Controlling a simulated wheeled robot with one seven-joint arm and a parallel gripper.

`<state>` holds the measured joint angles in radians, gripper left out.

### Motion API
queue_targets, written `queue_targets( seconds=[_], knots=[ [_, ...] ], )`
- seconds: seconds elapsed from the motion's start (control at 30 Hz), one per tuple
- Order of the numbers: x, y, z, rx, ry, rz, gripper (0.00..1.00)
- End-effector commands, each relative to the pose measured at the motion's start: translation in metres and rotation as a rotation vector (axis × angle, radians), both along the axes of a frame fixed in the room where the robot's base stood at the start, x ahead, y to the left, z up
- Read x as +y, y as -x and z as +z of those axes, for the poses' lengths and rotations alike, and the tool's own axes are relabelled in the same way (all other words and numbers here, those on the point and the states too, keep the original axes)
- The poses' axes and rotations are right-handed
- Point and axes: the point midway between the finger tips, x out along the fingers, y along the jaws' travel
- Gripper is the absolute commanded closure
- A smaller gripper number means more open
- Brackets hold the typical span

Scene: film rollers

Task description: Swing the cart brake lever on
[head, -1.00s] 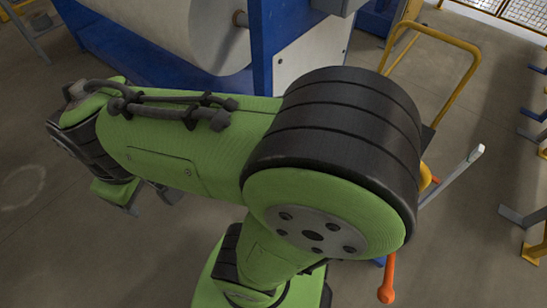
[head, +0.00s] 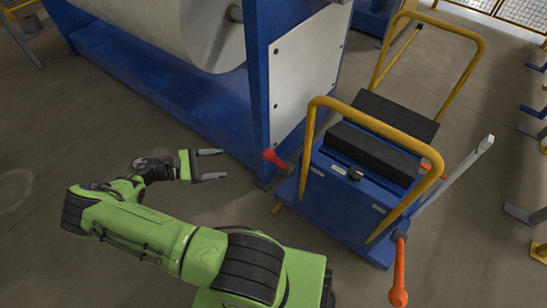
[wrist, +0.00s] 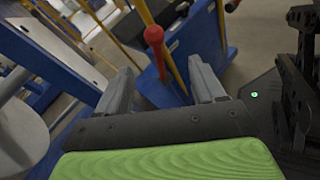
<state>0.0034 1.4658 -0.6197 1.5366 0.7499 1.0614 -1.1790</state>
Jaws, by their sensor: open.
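The blue cart (head: 345,195) with yellow push bars stands at the right of the head view. A red-handled lever (head: 273,157) sticks out from its left side. In the wrist view this red lever handle (wrist: 154,45) stands upright ahead, between the finger lines. An orange lever (head: 399,280) hangs down at the cart's front right corner, and another red handle (head: 430,166) shows partly at its right side. The frames do not label which is the brake. My gripper (head: 213,165) is open and empty, left of the red-handled lever and apart from it; it also shows in the wrist view (wrist: 160,82).
A large blue machine frame (head: 258,95) with a pale roller (head: 185,30) stands behind my gripper. A grey upright bar (head: 460,170) leans out right of the cart. The floor (head: 60,150) at the left is clear.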

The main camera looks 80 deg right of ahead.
Motion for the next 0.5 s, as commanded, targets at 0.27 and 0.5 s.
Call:
queue_targets(
  seconds=[0.27,0.5],
  knots=[
    [-0.022,0.023,-0.035,0.230,0.038,0.056,0.31],
    [-0.045,0.062,-0.034,0.231,0.033,0.050,0.31]
  ],
)
